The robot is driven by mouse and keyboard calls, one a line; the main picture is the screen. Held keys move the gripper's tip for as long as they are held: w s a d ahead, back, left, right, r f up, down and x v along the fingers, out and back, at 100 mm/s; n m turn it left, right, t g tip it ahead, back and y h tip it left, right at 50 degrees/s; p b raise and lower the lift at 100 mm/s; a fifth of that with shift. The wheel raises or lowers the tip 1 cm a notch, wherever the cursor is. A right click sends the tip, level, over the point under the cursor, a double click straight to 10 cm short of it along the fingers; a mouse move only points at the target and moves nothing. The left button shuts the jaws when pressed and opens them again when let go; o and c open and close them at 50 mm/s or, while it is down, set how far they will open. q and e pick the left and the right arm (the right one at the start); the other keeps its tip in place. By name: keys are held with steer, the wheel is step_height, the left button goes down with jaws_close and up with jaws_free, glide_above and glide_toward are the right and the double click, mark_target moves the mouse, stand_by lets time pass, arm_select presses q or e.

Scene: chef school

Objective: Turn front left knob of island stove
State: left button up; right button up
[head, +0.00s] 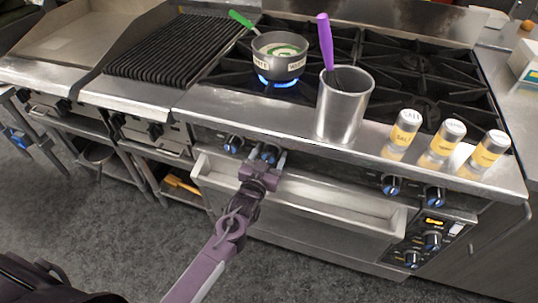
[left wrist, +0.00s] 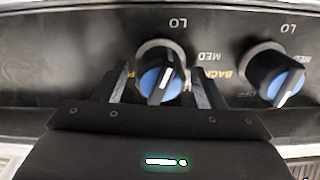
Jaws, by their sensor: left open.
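The island stove (head: 300,130) has blue-and-black knobs along its front panel. One knob (head: 233,144) is at the left of the panel, and a second knob (head: 269,153) is just right of it. My left gripper (head: 266,158) is open at the second knob. In the left wrist view, my left gripper (left wrist: 161,88) has its two fingers on either side of a knob (left wrist: 160,75) with a white pointer mark. The fingers look close to its sides; I cannot tell whether they touch. Another knob (left wrist: 273,75) is to the right, outside the fingers. My right gripper is not in view.
A steel utensil holder (head: 343,105) and several yellow-labelled shakers (head: 446,143) stand on the front ledge. A protruding tray (head: 320,203) lies below the knobs.

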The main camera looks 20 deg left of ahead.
arm_select(q)
steer(key=c, duration=1)
steer(key=shift+o, duration=0.2)
